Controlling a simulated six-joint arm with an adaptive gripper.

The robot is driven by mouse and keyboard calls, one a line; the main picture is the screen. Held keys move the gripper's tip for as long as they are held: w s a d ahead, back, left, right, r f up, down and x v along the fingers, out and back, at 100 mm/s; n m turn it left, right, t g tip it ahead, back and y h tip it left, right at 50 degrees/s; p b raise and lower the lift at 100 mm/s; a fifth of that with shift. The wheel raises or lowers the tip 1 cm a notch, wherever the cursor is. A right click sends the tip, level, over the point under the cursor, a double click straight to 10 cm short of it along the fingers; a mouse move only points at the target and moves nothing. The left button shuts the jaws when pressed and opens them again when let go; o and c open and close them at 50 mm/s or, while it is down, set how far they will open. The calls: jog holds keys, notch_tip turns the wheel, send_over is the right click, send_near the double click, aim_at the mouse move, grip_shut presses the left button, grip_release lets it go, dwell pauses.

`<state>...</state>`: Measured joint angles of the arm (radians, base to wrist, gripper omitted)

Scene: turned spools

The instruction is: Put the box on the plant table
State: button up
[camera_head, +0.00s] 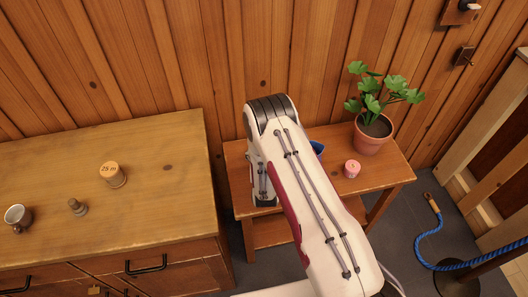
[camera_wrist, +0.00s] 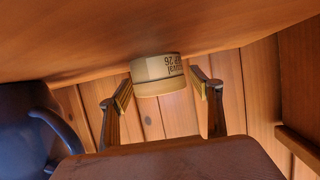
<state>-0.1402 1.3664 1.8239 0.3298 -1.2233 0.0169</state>
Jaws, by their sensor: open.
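The box (camera_wrist: 158,76) is a round, pale drum with dark lettering in the wrist view, where the picture is upside down. It appears to stand on the plant table (camera_wrist: 230,22), its base against the wooden top. My gripper (camera_wrist: 161,88) is open, with one finger on each side of the box and a small gap visible at the right finger. In the head view the plant table (camera_head: 395,171) stands at the centre right; my arm hides the box and my fingers there.
A potted plant (camera_head: 369,134), a pink candle (camera_head: 352,169) and a blue vessel (camera_head: 317,147) stand on the plant table; the vessel is close by in the wrist view (camera_wrist: 30,125). The cabinet (camera_head: 150,155) at left holds a mug, a small turned piece and a "25 m" drum.

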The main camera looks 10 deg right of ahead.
jog(key=shift+r, duration=0.1)
jog(key=shift+s+r, duration=0.1)
jog(key=shift+v, duration=5.9)
